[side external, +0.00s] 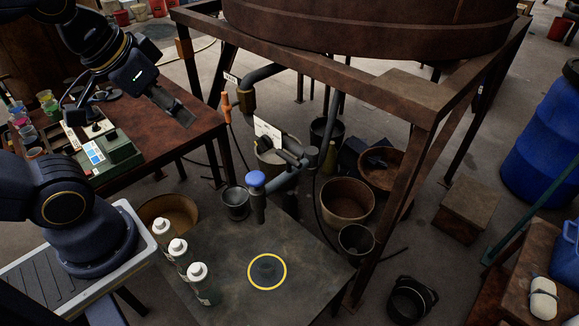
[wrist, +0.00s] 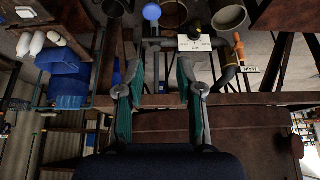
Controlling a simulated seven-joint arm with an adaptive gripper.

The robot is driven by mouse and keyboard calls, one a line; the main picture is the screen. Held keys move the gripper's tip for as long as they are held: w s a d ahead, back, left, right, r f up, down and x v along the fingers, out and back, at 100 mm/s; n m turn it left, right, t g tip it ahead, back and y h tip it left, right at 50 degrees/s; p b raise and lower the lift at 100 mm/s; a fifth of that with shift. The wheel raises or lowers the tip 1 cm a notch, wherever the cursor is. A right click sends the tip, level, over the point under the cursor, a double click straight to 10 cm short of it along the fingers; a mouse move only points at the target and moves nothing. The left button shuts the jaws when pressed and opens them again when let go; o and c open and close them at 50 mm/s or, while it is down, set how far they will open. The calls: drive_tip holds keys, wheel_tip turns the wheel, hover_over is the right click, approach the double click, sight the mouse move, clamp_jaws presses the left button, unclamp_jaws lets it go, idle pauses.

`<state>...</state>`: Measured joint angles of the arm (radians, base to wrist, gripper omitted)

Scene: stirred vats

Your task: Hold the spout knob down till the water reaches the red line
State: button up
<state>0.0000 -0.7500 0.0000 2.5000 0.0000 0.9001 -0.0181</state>
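The blue round spout knob (side external: 256,179) tops the grey spout pipe above the dark table. It also shows at the top of the wrist view (wrist: 151,12). My gripper (side external: 183,116) is up at the left, well away from the knob and touching nothing. In the wrist view its two green-padded fingers stand apart with nothing between them (wrist: 159,68). I make out no water and no red line.
Several white-capped bottles (side external: 178,250) stand on the table's left part. An orange-handled valve (side external: 227,103) and a white sign (side external: 267,131) are on the pipework behind the spout. A rusty frame (side external: 425,105) carries the vat (side external: 370,28). Buckets (side external: 347,201) stand behind the table.

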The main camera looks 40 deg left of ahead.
drive_tip(key=shift+n, duration=0.4)
drive_tip(key=shift+c, duration=0.8)
drive_tip(key=shift+r+n, duration=0.25)
drive_tip(key=shift+n, duration=0.55)
drive_tip(key=shift+c, duration=0.8)
drive_tip(key=n, duration=0.1)
drive_tip(key=w+r+n, duration=0.1)
drive_tip(key=n, duration=0.1)
drive_tip(key=w+n, duration=0.1)
drive_tip(key=n, duration=0.1)
drive_tip(key=shift+w+d+r+g, duration=0.1)
drive_tip(key=shift+d+r+g, duration=0.1)
drive_tip(key=shift+r+g, duration=0.1)
clamp_jaws()
drive_tip(key=w+f+n+g+h, duration=0.1)
drive_tip(key=w+f+n+g, duration=0.4)
drive_tip(key=w+f+n, duration=0.3)
drive_tip(key=w+n, duration=0.2)
drive_tip(key=w, duration=0.1)
drive_tip(key=shift+a+f, duration=0.35)
drive_tip(key=shift+f, duration=0.05)
